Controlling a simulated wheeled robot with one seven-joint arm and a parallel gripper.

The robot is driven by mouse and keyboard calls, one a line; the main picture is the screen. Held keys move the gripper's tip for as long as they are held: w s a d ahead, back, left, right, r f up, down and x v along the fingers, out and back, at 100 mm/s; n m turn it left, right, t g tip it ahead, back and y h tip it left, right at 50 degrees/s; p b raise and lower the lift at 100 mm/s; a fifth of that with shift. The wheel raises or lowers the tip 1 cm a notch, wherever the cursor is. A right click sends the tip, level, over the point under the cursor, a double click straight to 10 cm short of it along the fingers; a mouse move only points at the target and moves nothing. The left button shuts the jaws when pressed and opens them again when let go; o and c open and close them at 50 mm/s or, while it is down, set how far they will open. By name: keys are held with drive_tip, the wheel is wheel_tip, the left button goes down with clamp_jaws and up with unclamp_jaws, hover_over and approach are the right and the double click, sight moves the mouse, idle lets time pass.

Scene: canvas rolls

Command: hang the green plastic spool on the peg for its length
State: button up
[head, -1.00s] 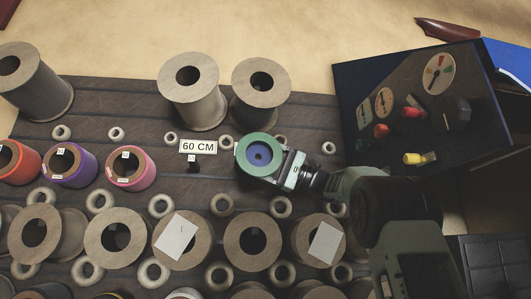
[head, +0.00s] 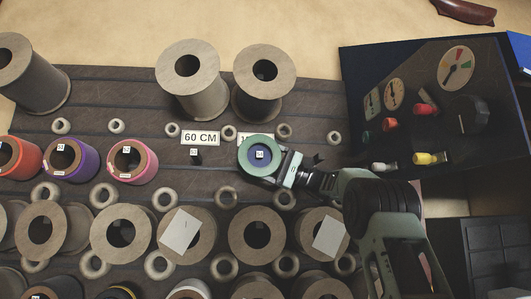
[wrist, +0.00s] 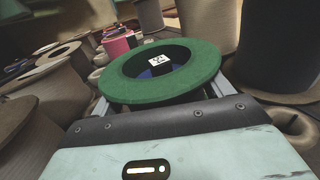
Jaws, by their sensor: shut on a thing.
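The green plastic spool (head: 244,165) has a green rim and a blue inside. My gripper (head: 277,168) is shut on it from the right and holds it at the rack. In the wrist view the spool's green flange (wrist: 205,82) faces up between my fingers. A small white tag (wrist: 159,62), which looks like a peg's tip, shows within its hole; how far the spool sits down around that peg I cannot tell. The length label behind the spool is mostly hidden. A bare dark peg (head: 195,156) stands below the 60 CM label (head: 200,138), to the spool's left.
Orange (head: 12,157), purple (head: 71,160) and pink (head: 133,161) spools sit in a row at left. Large cardboard rolls (head: 190,80) stand behind, with more rolls in front (head: 256,235). A dark control panel (head: 440,105) with knobs stands at right.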

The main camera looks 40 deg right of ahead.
drive_tip(key=shift+w+d+r+p, duration=0.15)
drive_tip(key=shift+w+d+p, duration=0.65)
drive_tip(key=shift+w+p, duration=0.3)
drive_tip(key=shift+s+f+b, duration=0.1)
drive_tip(key=shift+f+b, duration=0.85)
drive_tip(key=shift+b, duration=0.05)
drive_tip(key=o, duration=1)
drive_tip(key=shift+f, duration=0.1)
